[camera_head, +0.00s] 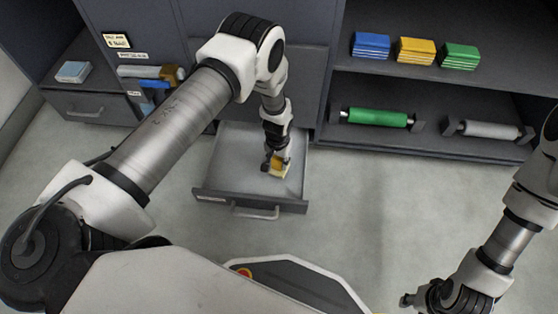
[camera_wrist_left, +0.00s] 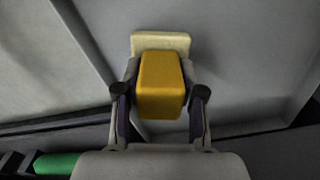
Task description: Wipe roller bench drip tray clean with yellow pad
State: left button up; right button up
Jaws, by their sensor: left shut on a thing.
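The drip tray (camera_head: 238,155) is a grey drawer pulled out below the cabinet, with a handle on its front. My left gripper (camera_head: 275,164) points down into it, shut on the yellow pad (camera_head: 277,172). In the left wrist view the pad (camera_wrist_left: 161,90) has a yellow block grip between the fingers of my left gripper (camera_wrist_left: 160,92) and a pale base against or just above the tray floor; contact is unclear. A pale streak shows on the tray floor near it. My right gripper (camera_head: 415,299) is at the bottom right, away from the tray; its fingers are unclear.
Blue (camera_head: 371,46), yellow (camera_head: 415,51) and green (camera_head: 460,56) blocks stand on the upper right shelf. A green roller (camera_head: 377,118) and a grey roller (camera_head: 487,130) rest below. A light blue block (camera_head: 73,72) sits at left. The floor around the tray is clear.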

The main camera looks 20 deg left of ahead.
pick_arm(q)
jog(key=shift+r+p, duration=1.95)
jog(key=shift+r, duration=0.6)
